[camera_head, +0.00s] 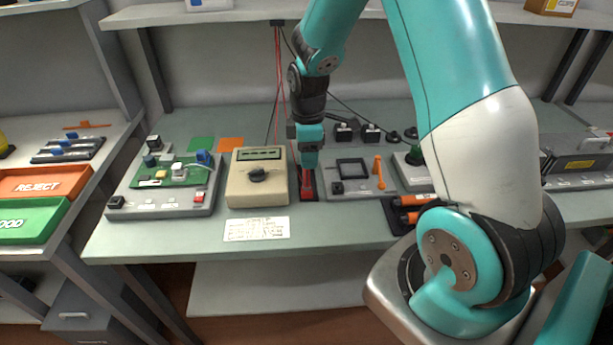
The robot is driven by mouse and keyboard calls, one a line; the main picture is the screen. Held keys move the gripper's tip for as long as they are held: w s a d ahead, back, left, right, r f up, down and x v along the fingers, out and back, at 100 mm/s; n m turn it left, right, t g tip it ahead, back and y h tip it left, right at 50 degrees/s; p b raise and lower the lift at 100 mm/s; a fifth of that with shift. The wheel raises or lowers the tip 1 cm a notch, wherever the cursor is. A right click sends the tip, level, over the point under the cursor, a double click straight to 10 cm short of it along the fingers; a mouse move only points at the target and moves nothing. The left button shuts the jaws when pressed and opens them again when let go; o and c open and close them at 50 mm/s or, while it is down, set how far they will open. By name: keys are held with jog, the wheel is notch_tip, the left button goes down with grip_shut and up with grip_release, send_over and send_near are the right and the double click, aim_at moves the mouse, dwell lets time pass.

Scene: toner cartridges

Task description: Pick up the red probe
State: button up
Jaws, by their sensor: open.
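The red probe (307,181) stands upright in a dark holder on the workbench, just right of the beige meter. My gripper (308,166) points down directly over the probe, with its fingertips at the probe's upper part. The jaws are open. The fingers hide the top of the probe, and I cannot tell whether they touch it.
The beige meter (257,178) stands close on the left, and a grey fixture (352,180) with an orange lever is close on the right. A circuit board station (165,185) is farther left. Thin red and black cables hang behind my gripper. A paper label (256,229) lies in front.

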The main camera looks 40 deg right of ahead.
aim_at(307, 171)
jog(key=shift+a+f+p, duration=0.1)
jog(key=shift+f+p, duration=0.7)
jog(key=shift+f, duration=2.3)
jog(key=shift+w, duration=0.1)
grip_shut()
